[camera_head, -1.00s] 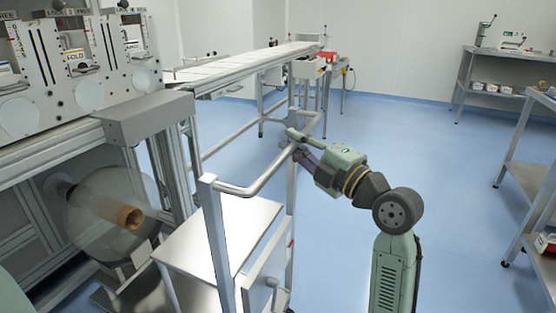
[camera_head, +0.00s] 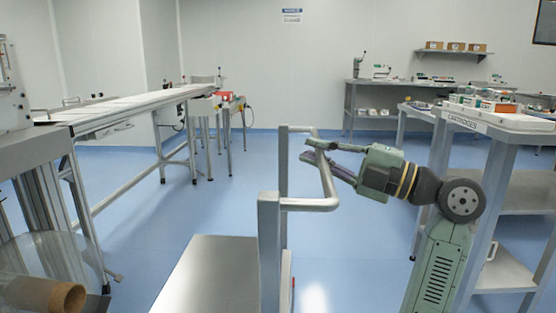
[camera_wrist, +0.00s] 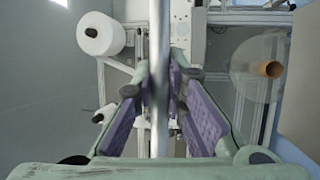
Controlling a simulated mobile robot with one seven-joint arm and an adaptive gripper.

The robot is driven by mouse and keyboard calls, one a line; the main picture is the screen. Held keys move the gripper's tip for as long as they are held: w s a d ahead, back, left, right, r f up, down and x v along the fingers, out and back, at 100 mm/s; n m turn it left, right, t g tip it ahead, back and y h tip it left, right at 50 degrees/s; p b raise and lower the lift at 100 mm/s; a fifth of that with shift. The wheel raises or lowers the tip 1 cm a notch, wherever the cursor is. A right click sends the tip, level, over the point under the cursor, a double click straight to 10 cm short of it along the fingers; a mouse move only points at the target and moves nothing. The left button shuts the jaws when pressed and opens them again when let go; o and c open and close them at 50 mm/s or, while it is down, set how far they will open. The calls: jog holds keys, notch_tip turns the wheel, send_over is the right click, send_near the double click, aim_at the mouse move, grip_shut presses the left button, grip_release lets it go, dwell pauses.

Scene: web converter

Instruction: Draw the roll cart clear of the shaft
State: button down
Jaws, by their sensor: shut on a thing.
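The roll cart (camera_head: 212,272) is a steel cart with a flat top and upright posts, at the bottom centre of the head view. Its handle bar (camera_head: 326,188) stands out on the right side. My gripper (camera_head: 314,150) is shut on this bar near its far end. In the wrist view the bar (camera_wrist: 158,120) runs between the purple finger pads. A clear film roll (camera_head: 50,248) with a brown core (camera_head: 55,296) hangs on the machine at lower left; they also show in the wrist view. The shaft is not clearly visible. Blue floor shows between cart and roll.
The machine frame (camera_head: 52,200) stands at left, with a long conveyor table (camera_head: 135,106) behind. A shelf table marked cartridges (camera_head: 500,121) stands close to my arm on the right. Open blue floor (camera_head: 215,205) lies beyond the cart.

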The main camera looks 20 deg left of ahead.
jog(key=shift+w+d, duration=0.25)
jog(key=shift+d, duration=0.55)
jog(key=shift+w+d, duration=0.2)
jog(key=shift+d, duration=0.65)
jog(key=shift+w+d, duration=0.25)
jog(key=shift+d, duration=0.55)
jog(key=shift+r, duration=0.1)
jog(key=c, duration=1.6)
grip_release()
jog(key=shift+d, duration=0.1)
jog(key=v, duration=1.2)
